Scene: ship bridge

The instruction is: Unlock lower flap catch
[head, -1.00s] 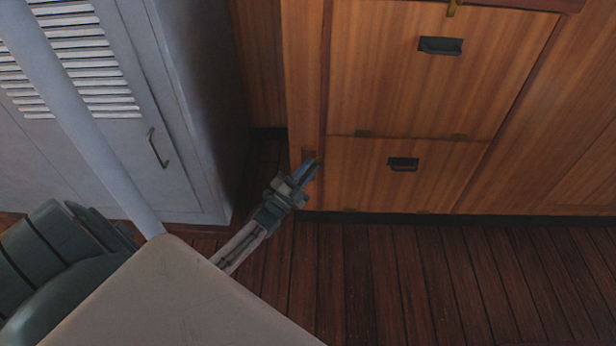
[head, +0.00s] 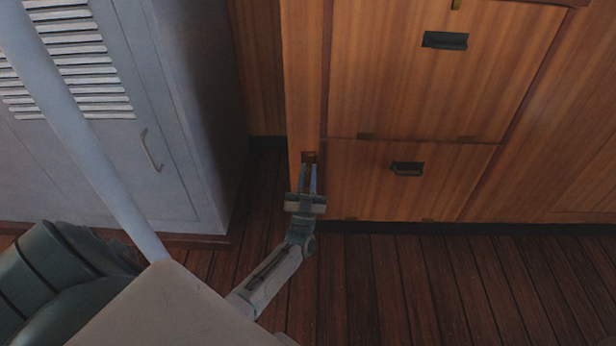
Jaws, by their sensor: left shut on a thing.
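The lower flap (head: 400,190) is a wooden panel with a dark recessed handle (head: 407,168), and it looks closed. Its catch (head: 308,157) is a small brownish piece on the wooden post just left of the flap. My left gripper (head: 308,176) is shut on the catch, with its fingers pointing up the picture along the post. The fingers hide part of the catch. The catch's bar appears to lie along the post rather than across the flap's edge. My right gripper is not in view.
An upper flap (head: 430,80) with a dark handle (head: 445,40) is above the lower one. A grey locker (head: 180,130) with louvres stands at the left. Dark plank flooring (head: 430,280) in front of the cabinet is clear.

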